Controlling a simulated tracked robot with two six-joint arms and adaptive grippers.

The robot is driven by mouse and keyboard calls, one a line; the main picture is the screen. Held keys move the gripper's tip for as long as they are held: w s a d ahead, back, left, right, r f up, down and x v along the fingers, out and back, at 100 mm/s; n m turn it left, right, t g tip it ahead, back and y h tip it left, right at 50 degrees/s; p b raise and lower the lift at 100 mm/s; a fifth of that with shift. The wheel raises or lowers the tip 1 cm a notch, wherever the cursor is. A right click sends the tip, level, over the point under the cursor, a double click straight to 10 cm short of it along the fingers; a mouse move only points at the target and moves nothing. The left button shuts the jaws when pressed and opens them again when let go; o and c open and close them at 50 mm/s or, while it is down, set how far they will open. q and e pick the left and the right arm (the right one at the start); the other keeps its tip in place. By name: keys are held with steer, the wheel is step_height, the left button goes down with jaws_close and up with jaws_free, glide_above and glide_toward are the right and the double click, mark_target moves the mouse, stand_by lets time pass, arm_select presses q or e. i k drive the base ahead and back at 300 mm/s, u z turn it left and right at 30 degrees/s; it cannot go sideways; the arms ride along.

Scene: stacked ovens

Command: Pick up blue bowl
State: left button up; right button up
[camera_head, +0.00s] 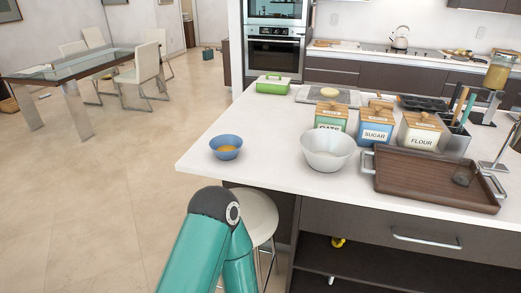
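The blue bowl (226,148) stands upright on the white island counter (262,124), near its left front corner. Something orange-yellow lies inside it. A teal arm link of mine with a dark joint rises from the bottom edge, in front of the counter and below the bowl. Neither of my grippers shows in the head view, so nothing is seen touching the bowl.
A larger pale bowl (328,153) stands to the right of the blue bowl. Behind it are the oats, sugar (375,130) and flour canisters. A brown tray (430,178) lies at right. A stool (258,216) stands below the counter edge. Counter around the blue bowl is clear.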

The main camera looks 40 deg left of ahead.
mark_target(227, 148)
steer(key=z, duration=0.75)
steer(key=i, duration=0.6)
steer(key=u, duration=3.2)
steer(key=i, duration=0.45)
steer(key=z, duration=0.25)
steer(key=k, duration=0.7)
steer(key=u, duration=0.45)
steer(key=i, duration=0.1)
steer(key=z, duration=0.3)
